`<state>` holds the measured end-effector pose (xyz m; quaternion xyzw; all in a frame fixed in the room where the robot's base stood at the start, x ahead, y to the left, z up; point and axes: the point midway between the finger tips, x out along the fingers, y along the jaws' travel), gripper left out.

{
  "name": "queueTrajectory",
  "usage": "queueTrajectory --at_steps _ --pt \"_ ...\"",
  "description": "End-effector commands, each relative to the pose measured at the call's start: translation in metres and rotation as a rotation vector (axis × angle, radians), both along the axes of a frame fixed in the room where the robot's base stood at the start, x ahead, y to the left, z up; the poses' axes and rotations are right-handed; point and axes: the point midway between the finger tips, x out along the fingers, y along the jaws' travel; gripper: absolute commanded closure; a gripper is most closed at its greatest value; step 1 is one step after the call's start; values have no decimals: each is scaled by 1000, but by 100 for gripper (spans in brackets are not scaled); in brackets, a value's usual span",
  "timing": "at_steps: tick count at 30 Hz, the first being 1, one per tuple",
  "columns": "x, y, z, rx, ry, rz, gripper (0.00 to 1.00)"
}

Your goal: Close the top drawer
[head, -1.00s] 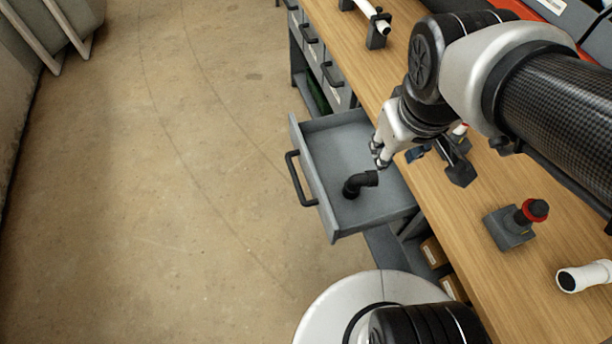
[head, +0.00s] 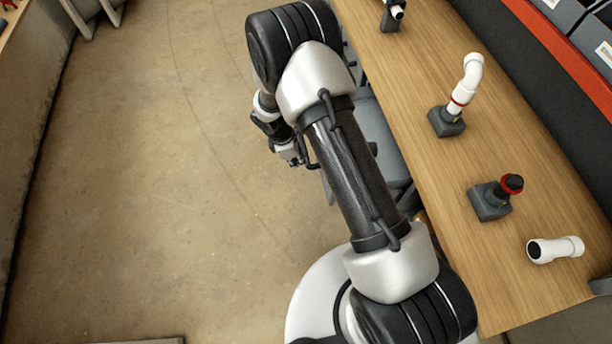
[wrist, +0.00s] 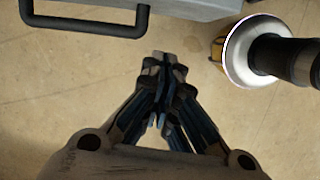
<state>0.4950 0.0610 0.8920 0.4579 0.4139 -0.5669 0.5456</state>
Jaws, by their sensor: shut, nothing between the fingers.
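The top drawer (head: 372,122) is grey and stands pulled out from the wooden bench. My gripper (head: 296,158) is out over the floor on the drawer's front side. In the wrist view my gripper (wrist: 161,60) is shut and empty, with its fingertips apart from the handle and drawer front.
The bench top (head: 420,90) holds a white curved pipe on a dark stand (head: 447,121), a stand with a red-ringed black fitting (head: 490,200) and a loose white pipe piece (head: 555,249). Open concrete floor (head: 150,200) lies left of the drawer. My round base shows in the wrist view.

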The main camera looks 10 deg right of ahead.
Motion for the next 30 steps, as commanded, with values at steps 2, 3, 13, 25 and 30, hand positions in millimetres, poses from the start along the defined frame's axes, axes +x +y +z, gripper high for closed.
queueTrajectory --at_steps 2,3,13,25,30 --pt "-4 2 -17 -3 20 38 100" --pt "-5 3 -22 -3 25 50 100" --pt "-7 -6 -65 -5 34 64 100" --pt "-6 -38 -125 -4 30 57 100" --pt "-7 -56 -124 -4 31 60 100"
